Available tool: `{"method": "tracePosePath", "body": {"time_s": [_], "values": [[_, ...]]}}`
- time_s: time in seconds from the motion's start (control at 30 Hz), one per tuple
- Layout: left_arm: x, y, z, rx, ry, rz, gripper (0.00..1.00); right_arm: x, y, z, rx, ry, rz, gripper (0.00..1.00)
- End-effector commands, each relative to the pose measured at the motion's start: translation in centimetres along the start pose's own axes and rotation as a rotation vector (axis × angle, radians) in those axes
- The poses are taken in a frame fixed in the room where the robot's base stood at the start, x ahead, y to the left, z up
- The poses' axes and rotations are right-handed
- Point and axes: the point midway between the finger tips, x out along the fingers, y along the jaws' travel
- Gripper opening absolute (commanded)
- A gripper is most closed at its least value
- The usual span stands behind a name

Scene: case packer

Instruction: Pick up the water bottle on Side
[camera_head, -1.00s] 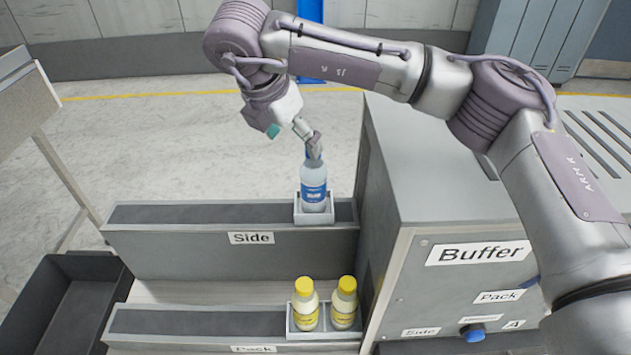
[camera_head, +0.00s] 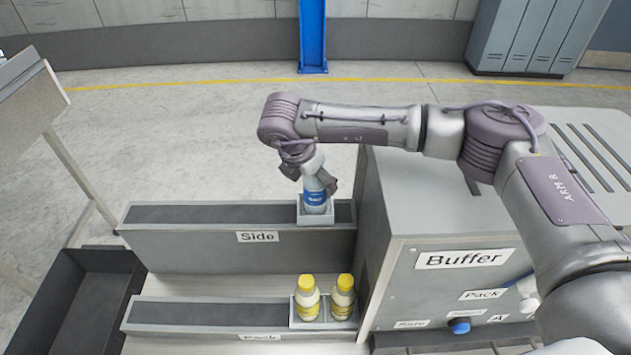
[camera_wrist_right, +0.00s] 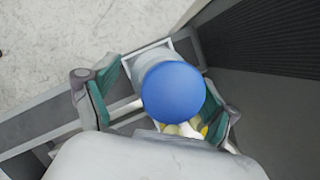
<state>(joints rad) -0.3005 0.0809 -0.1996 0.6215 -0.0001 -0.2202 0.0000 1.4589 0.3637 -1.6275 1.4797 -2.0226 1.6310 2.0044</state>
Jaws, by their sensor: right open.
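The water bottle (camera_head: 315,196) has a clear body and a blue label, and stands upright in a small grey holder (camera_head: 316,218) at the right end of the Side lane (camera_head: 180,240). In the right wrist view its blue cap (camera_wrist_right: 172,92) shows from above. My right gripper (camera_head: 311,182) is open around the upper part of the bottle. In the right wrist view the gripper (camera_wrist_right: 155,103) has one green-padded finger on each side of the bottle, and the left finger is apart from it. The left gripper is not in view.
Two yellow-capped bottles (camera_head: 307,298) stand in a holder on the Pack lane (camera_head: 170,315) in front. The grey Buffer cabinet (camera_head: 420,290) stands close on the right. A dark bin (camera_head: 100,262) is at the lower left.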

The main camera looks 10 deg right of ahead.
Motion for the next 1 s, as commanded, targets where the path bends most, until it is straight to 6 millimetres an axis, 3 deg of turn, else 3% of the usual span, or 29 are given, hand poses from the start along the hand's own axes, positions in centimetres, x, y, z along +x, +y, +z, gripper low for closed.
{"method": "tracePosePath", "body": {"time_s": [0.17, 0.6, 0.87, 1.0], "values": [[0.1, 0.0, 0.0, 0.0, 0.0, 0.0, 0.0, 0.0, 0.0, 0.0, 0.0, 0.0, 0.0, 0.84], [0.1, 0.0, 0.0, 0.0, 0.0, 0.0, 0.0, 0.0, 0.0, 0.0, 0.0, -0.001, 0.0, 0.11], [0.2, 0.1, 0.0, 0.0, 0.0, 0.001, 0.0, -0.2, 0.1, 0.1, 0.001, -0.002, 0.002, 0.09], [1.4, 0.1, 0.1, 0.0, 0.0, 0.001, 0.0, -1.4, 0.2, 0.6, 0.003, -0.003, 0.006, 0.09]]}}
